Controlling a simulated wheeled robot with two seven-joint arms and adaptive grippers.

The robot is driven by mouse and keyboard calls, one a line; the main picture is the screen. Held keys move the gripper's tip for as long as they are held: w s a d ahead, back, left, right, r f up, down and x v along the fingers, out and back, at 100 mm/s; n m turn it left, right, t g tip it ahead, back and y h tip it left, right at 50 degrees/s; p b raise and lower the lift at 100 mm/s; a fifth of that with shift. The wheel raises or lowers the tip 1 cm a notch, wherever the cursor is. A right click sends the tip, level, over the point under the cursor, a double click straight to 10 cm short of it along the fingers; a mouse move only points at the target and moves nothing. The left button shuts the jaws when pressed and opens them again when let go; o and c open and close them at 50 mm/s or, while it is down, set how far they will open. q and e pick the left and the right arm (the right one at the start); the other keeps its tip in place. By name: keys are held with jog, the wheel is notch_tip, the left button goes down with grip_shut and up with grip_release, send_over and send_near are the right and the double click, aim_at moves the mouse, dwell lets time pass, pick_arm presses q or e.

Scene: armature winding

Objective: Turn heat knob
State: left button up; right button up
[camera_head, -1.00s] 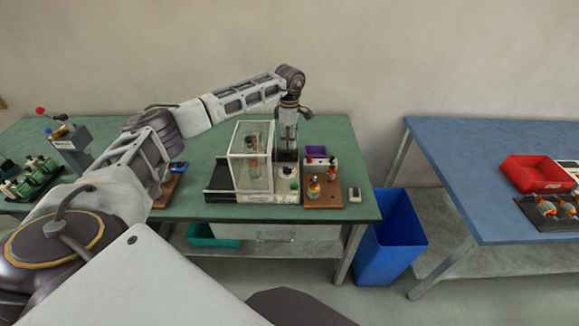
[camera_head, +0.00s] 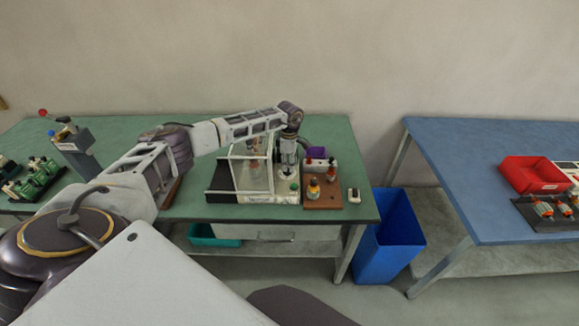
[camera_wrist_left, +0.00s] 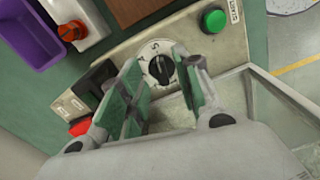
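The heat knob (camera_wrist_left: 158,68) is a dark dial on a round white scale with marks, set in the beige top of the machine, in the left wrist view. My left gripper (camera_wrist_left: 160,82) is open, with its green-padded fingers on either side of the knob in that view. Whether they touch it I cannot tell. In the head view my left gripper (camera_head: 288,168) points down over the machine (camera_head: 268,198), beside its clear guard, and hides most of the knob. My right gripper is not in view.
A green button (camera_wrist_left: 214,19) sits close to the knob, and a red button (camera_wrist_left: 79,127) lies on the other side. The clear guard box (camera_head: 250,176) stands just left of my gripper. A brown board (camera_head: 323,199) with small parts and a purple bin (camera_head: 316,152) are to the right.

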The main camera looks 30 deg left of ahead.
pick_arm(q)
jog(key=shift+f, duration=1.25)
jog(key=shift+c, duration=0.5)
grip_shut()
